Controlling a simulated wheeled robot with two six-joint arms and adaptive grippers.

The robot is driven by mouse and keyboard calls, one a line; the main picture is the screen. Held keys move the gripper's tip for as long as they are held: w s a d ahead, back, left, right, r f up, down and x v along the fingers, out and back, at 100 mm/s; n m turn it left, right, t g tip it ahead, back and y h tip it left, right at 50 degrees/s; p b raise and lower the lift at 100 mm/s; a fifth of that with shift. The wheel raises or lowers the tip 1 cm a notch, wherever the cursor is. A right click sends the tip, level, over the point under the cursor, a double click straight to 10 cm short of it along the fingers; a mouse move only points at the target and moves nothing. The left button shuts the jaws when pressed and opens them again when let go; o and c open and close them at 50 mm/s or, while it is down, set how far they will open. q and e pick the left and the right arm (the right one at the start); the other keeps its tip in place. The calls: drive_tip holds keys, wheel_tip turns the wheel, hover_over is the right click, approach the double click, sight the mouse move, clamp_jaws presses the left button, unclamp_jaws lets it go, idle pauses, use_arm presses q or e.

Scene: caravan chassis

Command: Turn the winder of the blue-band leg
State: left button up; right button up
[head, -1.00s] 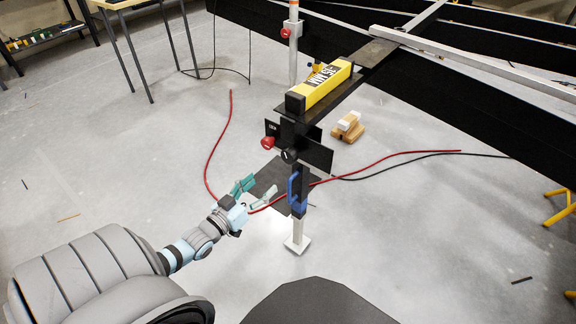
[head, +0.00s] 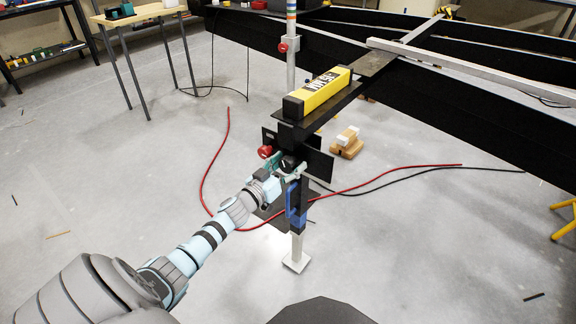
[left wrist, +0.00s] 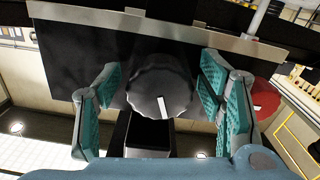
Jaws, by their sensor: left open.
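The near leg (head: 298,245) stands upright on a pale square foot and has a blue handle and band (head: 292,200) on its dark upper part. A black round knob (head: 290,160) with a scalloped rim sits at its top, next to a red knob (head: 265,151). My left gripper (head: 285,170) is open at the black knob. In the left wrist view the black knob (left wrist: 160,78), with a white mark, lies between the two teal fingers (left wrist: 162,108), with gaps on both sides. The red knob (left wrist: 268,95) is outside the right finger. My right gripper is out of view.
A black plate (head: 318,163) stands behind the knobs, under the yellow box (head: 318,92). Another post (head: 291,60) with its own red knob stands farther back. A red cable (head: 205,170) and wooden blocks (head: 347,146) lie on the floor.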

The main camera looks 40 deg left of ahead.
use_arm(q)
drive_tip(key=c, duration=1.1)
drive_tip(key=shift+c, duration=0.2)
drive_tip(key=shift+m, duration=0.3)
drive_tip(key=shift+m, duration=0.9)
drive_tip(key=m, duration=0.4)
drive_tip(key=shift+a, duration=0.1)
drive_tip(key=shift+m, duration=1)
drive_tip(key=m, duration=0.3)
drive_tip(key=shift+m, duration=0.3)
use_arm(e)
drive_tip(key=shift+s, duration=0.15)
